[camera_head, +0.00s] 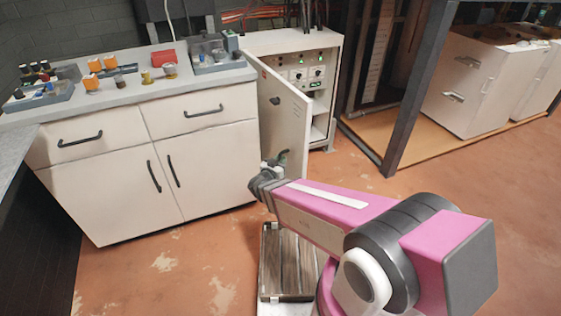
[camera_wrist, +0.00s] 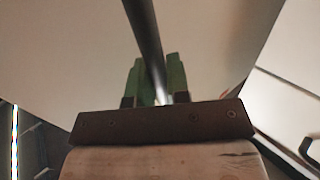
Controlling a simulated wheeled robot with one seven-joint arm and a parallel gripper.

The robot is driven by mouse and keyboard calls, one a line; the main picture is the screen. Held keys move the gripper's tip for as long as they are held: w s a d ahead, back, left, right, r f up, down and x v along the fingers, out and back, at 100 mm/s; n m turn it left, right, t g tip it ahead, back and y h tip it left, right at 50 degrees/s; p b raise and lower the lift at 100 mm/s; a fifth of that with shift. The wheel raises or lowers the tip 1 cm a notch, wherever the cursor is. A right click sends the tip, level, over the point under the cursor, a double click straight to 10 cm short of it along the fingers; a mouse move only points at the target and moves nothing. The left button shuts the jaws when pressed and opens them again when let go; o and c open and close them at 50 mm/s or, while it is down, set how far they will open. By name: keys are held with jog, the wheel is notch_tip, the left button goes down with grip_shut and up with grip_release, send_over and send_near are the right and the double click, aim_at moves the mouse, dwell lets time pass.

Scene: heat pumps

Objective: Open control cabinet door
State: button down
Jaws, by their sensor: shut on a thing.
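The control cabinet (camera_head: 322,44) stands against the wall in the head view, with lit dials and knobs on the panel inside. Its white door (camera_head: 291,118) is partly open, swung out toward me, and the shelf inside shows. My gripper (camera_head: 282,157) is at the lower part of the door, partly hidden by my arm. In the wrist view my green-fingered gripper (camera_wrist: 161,78) is shut on a dark, bar-like door handle (camera_wrist: 145,35). The pale door surface (camera_wrist: 75,50) fills much of that view behind the fingers.
A white drawer cabinet (camera_head: 205,150) stands close on the left of the door, with several small parts on its top. A dark metal frame post (camera_head: 412,95) rises on the right. Open orange floor (camera_head: 480,190) lies to the right.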

jog(key=c, duration=1.1)
grip_release()
jog(key=shift+w+a, duration=0.1)
jog(key=shift+w, duration=0.1)
jog(key=shift+s, duration=0.15)
jog(key=v, duration=1)
jog(key=shift+s+a, duration=0.15)
jog(key=shift+s, duration=0.1)
